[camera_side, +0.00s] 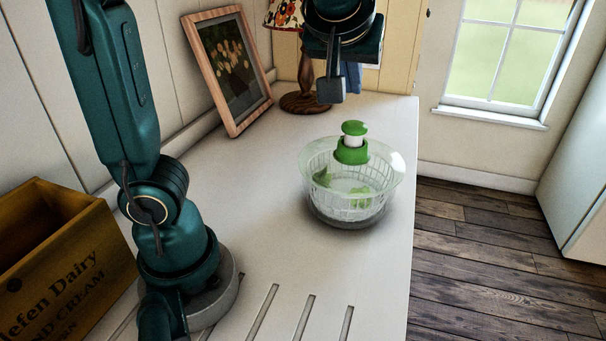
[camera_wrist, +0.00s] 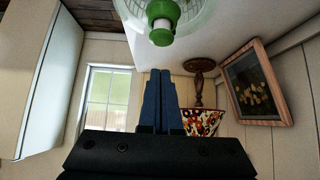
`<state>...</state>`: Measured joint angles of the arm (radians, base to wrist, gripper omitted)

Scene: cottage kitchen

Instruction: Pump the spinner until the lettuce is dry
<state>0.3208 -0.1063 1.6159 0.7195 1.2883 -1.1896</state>
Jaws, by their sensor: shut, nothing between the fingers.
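The salad spinner (camera_side: 321,190) stands upright on the white counter, a clear bowl with a white basket inside. Its green pump knob (camera_side: 353,128) stands raised on a white stem above the green hub. Pieces of green lettuce (camera_side: 359,196) show through the clear wall. My gripper (camera_side: 331,98) is shut and empty, above and slightly left of the knob in the side view, apart from it. In the wrist view the shut fingers (camera_wrist: 158,75) point toward the spinner (camera_wrist: 205,12), and the knob (camera_wrist: 162,36) shows just beyond their tips.
A wooden crate (camera_side: 62,235) stands at the left on the counter (camera_side: 250,190). A framed picture (camera_side: 228,68) leans against the wall, and a lamp with a wooden base (camera_side: 303,101) stands at the back. The counter's right edge (camera_side: 413,200) is close to the spinner.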

